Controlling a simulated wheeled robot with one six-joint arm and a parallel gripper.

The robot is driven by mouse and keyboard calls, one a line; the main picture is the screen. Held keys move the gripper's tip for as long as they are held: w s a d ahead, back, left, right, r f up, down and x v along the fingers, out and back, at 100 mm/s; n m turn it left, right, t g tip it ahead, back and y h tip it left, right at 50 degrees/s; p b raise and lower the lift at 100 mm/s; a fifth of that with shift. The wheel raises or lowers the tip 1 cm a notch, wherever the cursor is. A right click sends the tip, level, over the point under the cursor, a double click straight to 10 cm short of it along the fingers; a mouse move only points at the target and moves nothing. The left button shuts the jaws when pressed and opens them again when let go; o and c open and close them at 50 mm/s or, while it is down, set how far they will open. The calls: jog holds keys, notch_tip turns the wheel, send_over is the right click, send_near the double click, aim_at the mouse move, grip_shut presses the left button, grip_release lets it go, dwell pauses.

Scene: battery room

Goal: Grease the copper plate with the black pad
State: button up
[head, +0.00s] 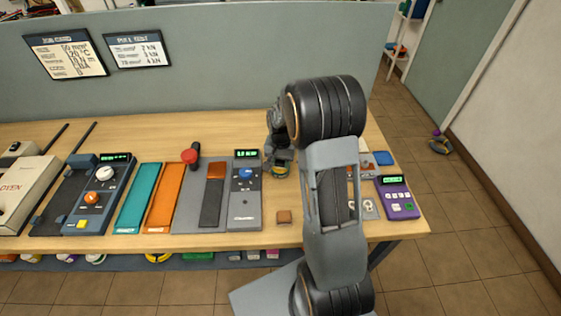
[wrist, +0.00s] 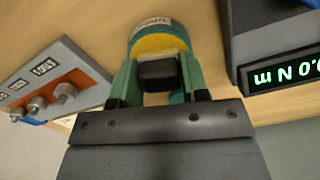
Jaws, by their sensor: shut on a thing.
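My gripper (wrist: 158,80) has green fingers and is shut on the black pad (wrist: 157,73), a small dark block. In the wrist view the pad appears against the round tin (wrist: 151,24), which has a teal side and a yellow face. I cannot tell whether the pad touches the yellow. In the head view my gripper (head: 277,160) is at the tin (head: 280,174), right of the blue-knobbed tester. A small copper-brown square (head: 284,217) lies on the table nearer the front edge. A copper-coloured piece (head: 216,171) also shows on the tester; I cannot tell which is the copper plate.
The tester (head: 245,204) with a green display stands left of my gripper. Orange (head: 165,198) and teal (head: 137,198) strips lie farther left. A purple meter (head: 397,199) is at the right edge. Bare wood surrounds the small square. My arm hides part of the right side.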

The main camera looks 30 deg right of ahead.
jog(key=shift+r+p, duration=2.45)
jog(key=shift+r, duration=1.05)
